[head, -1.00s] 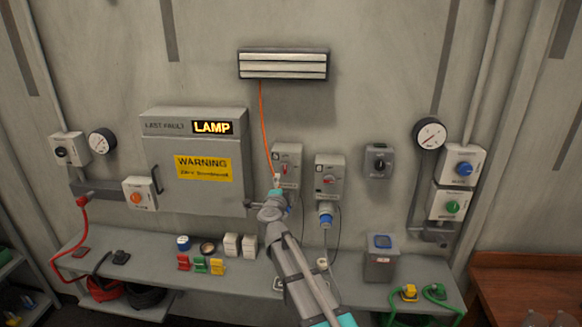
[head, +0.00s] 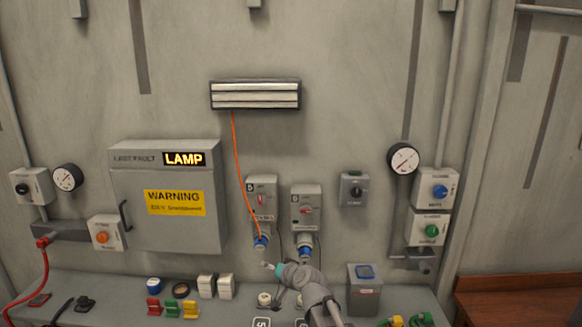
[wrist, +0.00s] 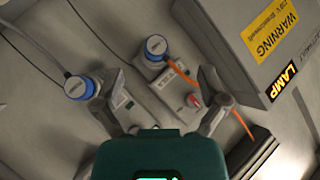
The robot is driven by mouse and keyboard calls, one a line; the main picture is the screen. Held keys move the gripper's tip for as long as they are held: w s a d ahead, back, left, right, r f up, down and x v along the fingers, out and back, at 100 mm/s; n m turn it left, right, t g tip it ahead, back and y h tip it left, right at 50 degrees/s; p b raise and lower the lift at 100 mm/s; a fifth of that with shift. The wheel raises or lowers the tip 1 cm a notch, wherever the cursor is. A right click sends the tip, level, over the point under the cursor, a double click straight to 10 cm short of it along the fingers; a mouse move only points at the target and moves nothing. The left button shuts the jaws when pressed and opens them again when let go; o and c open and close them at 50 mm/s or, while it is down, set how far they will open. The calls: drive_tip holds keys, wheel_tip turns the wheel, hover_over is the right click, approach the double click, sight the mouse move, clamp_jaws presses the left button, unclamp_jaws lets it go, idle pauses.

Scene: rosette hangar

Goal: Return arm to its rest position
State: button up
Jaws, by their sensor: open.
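My arm reaches up from the bottom of the head view, with my gripper (head: 272,267) just below the left socket box (head: 262,195). The gripper is open and empty; in the wrist view its two fingers (wrist: 158,78) stand well apart. A blue plug (head: 261,243) sits at the bottom of the left socket box, with an orange cable (head: 237,160) running from it up to the lamp fixture (head: 255,95). That plug (wrist: 156,47) also shows in the wrist view, beyond the fingers and apart from them. The right socket box (head: 307,207) holds another blue plug (head: 305,243).
A grey fault cabinet (head: 165,235) reading LAMP juts out left of the sockets. Below, a shelf (head: 110,287) carries small coloured blocks, white blocks and a grey box (head: 364,290). A wooden bench (head: 520,300) stands at right. The upper wall is mostly clear.

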drive_tip(key=s+d+f+g+h+b, duration=0.2)
drive_tip(key=s+d+f+g+h, duration=0.2)
drive_tip(key=s+d+f, duration=0.4)
drive_tip(key=s+d+f+n+g+h+b, duration=0.1)
drive_tip(key=s+d+f+g+h, duration=0.3)
drive_tip(key=s+d, duration=0.8)
wheel_tip(320, 180, down, 4)
drive_tip(key=d+g+b, duration=0.1)
drive_tip(key=d+g, duration=0.1)
drive_tip(key=shift+s+d+g, duration=0.2)
drive_tip(key=shift+s+g, duration=0.1)
drive_tip(key=shift+s, duration=0.05)
